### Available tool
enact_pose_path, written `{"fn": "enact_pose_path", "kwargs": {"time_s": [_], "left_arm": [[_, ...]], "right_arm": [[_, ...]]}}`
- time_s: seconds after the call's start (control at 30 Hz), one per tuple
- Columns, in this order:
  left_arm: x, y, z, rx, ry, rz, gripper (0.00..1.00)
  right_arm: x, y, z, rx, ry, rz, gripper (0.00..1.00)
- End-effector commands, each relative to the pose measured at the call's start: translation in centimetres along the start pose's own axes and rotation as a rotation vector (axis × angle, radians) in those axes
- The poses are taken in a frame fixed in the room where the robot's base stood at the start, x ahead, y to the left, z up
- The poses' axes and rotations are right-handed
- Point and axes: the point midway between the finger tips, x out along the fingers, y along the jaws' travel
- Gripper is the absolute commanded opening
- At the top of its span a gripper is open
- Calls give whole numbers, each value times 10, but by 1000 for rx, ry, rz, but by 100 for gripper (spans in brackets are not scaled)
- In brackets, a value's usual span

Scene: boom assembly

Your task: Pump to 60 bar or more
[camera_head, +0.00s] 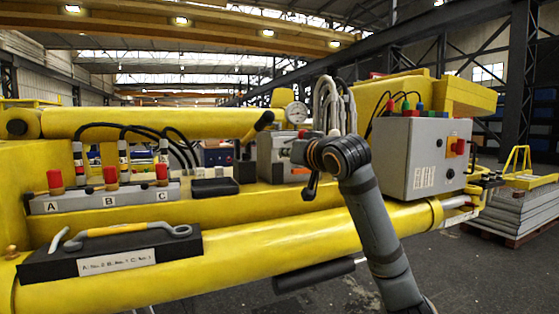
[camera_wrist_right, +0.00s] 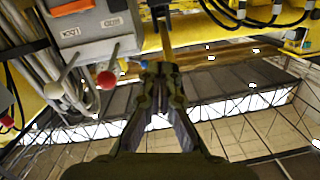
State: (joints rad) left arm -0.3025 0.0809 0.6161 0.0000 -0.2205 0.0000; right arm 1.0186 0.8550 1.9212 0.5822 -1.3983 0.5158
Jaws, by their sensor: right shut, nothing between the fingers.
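The grey pump block (camera_head: 277,158) stands on the yellow boom, partly hidden behind my right wrist. A lever with a black grip (camera_head: 264,120) rises at its upper left. The round white pressure gauge (camera_head: 297,113) sits above the block; its reading is too small to tell. My right gripper (camera_head: 311,186) is in front of the block, its fingers together and empty. In the right wrist view, the closed fingertips (camera_wrist_right: 162,72) are close to a brownish bar (camera_wrist_right: 165,38); I cannot tell whether they touch. My left gripper is not in view.
A grey control box (camera_head: 423,158) is at the right. Red valves marked A, B and C (camera_head: 108,192) stand at the left, above a black tray with a yellow-handled tool (camera_head: 115,232). In the right wrist view, a red knob (camera_wrist_right: 105,80) is left of the fingers.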

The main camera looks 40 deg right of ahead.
Motion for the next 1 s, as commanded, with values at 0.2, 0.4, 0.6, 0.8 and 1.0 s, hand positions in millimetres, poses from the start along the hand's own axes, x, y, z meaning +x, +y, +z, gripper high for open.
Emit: {"fn": "enact_pose_path", "kwargs": {"time_s": [0.2, 0.4, 0.6, 0.8, 1.0], "left_arm": [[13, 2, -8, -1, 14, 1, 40], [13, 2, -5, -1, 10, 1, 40], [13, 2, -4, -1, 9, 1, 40], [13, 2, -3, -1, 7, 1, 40], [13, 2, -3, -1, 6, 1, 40]], "right_arm": [[-26, 0, 1, -2, 4, 1, 0], [-30, 0, 0, 0, 2, -1, 0], [-29, 0, 0, -1, 3, -1, 0], [-29, 0, 0, -1, 3, -1, 0], [-29, 0, 0, -1, 3, -1, 0]]}}
